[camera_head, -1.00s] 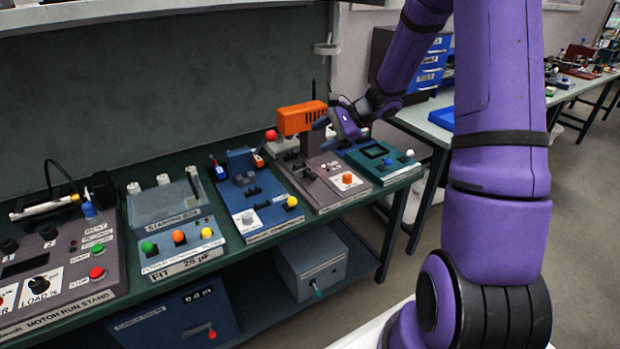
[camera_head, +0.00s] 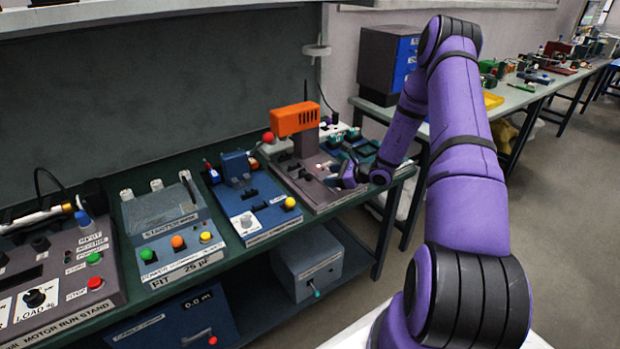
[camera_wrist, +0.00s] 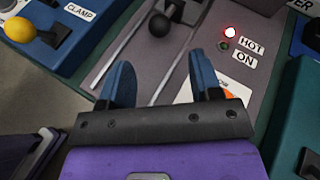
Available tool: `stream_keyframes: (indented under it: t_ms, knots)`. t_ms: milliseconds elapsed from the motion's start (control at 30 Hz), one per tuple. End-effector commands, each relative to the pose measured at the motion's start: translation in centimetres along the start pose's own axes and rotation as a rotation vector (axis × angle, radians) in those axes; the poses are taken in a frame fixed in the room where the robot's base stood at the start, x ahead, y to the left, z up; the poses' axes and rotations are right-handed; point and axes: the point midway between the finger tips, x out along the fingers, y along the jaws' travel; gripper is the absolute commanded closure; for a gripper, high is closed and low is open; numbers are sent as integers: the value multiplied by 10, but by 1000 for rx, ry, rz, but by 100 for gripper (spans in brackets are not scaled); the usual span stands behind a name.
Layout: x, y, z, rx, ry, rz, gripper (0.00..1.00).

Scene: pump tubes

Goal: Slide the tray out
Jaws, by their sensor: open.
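My gripper (camera_head: 345,176) is low over the front right of the grey station with the orange head (camera_head: 296,119). In the wrist view its two blue fingers (camera_wrist: 162,80) are apart, with nothing between them. Beyond the fingertips, two pale rails (camera_wrist: 122,46) run along the grey panel, and a black ball knob (camera_wrist: 158,25) stands between them, apart from the fingers. I take this knob to be the tray's handle; the tray itself cannot be made out clearly.
A lit red lamp (camera_wrist: 230,31) sits beside the HOT label. The blue clamp station with a yellow knob (camera_wrist: 18,30) is at left, and a teal station (camera_wrist: 300,110) at right. The floor in front of the bench (camera_head: 345,282) is open.

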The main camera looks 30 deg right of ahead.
Motion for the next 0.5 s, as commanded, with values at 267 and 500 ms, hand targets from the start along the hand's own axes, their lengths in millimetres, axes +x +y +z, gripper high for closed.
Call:
stream_keyframes:
  t_ms: [267, 500]
  knots:
    - [50, 1, 0, 0, -1, 3, 42]
    - [81, 1, 0, -1, -1, 2, 42]
